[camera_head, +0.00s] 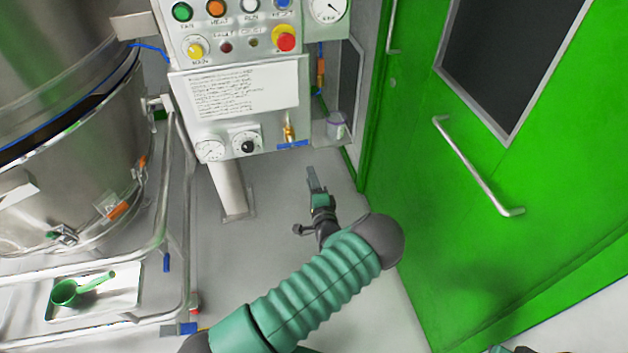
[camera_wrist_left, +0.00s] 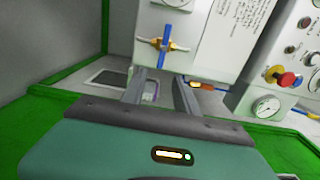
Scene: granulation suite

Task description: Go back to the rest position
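My left gripper (camera_head: 313,180) reaches over the floor in front of the control cabinet, at the end of my green ribbed arm. In the left wrist view its two fingers (camera_wrist_left: 160,84) stand apart with nothing seen between them. The valve also shows beyond the fingers in the left wrist view (camera_wrist_left: 162,44). Only small dark and green parts, perhaps of my right arm, show at the head view's bottom right edge; its fingers cannot be made out.
The control cabinet (camera_head: 247,95) has buttons, gauges and a printed sheet. A steel vessel (camera_head: 75,160) in a tubular frame stands left, with a green scoop (camera_head: 80,289) on a tray below. A green door (camera_head: 420,190) with a bar handle (camera_head: 475,165) is right. Grey floor lies between.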

